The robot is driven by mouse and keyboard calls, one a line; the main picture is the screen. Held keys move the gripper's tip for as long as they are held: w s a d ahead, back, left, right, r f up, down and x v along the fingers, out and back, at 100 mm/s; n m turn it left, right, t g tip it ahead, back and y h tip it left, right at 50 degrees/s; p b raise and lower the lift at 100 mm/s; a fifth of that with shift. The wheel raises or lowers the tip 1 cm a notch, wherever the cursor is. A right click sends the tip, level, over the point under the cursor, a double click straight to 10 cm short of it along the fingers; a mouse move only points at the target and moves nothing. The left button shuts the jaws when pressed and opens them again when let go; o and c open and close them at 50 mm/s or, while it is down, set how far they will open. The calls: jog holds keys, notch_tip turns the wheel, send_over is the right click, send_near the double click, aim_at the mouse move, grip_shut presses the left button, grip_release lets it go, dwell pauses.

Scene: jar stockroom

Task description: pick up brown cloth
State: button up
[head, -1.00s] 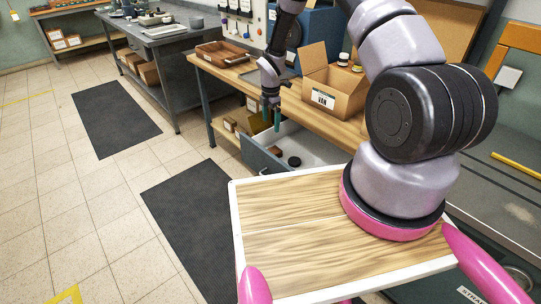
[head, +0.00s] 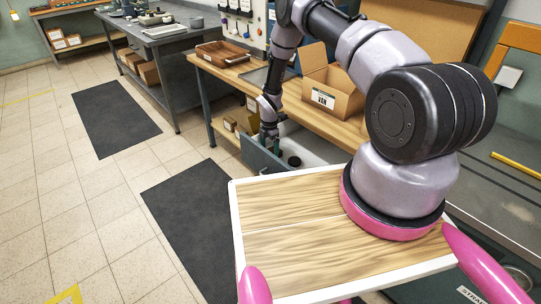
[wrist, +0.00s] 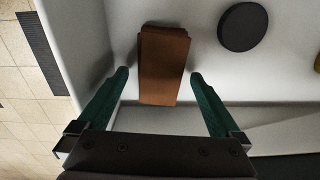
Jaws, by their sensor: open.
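The brown cloth (wrist: 163,66) is a folded, flat-looking rectangle on the floor of the open drawer (wrist: 90,35). In the wrist view it lies between and just beyond the two green fingers of my gripper (wrist: 163,95). My gripper is open and empty, with one finger on each side of the cloth's near part. I cannot tell whether the fingers touch it. In the head view my gripper (head: 270,146) is low inside the drawer (head: 262,160), and the cloth is hidden behind it.
A round black lid-like disc (wrist: 243,27) lies right of the cloth in the drawer. The drawer's walls are close around my gripper. An open cardboard box (head: 333,90) and a wooden tray (head: 222,53) stand on the bench above. Dark mats (head: 185,215) lie on the floor.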

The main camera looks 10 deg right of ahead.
jog(key=shift+f, duration=0.4)
jog(key=c, duration=1.4)
notch_tip(320, 180, up, 10)
jog(key=shift+r, duration=0.1)
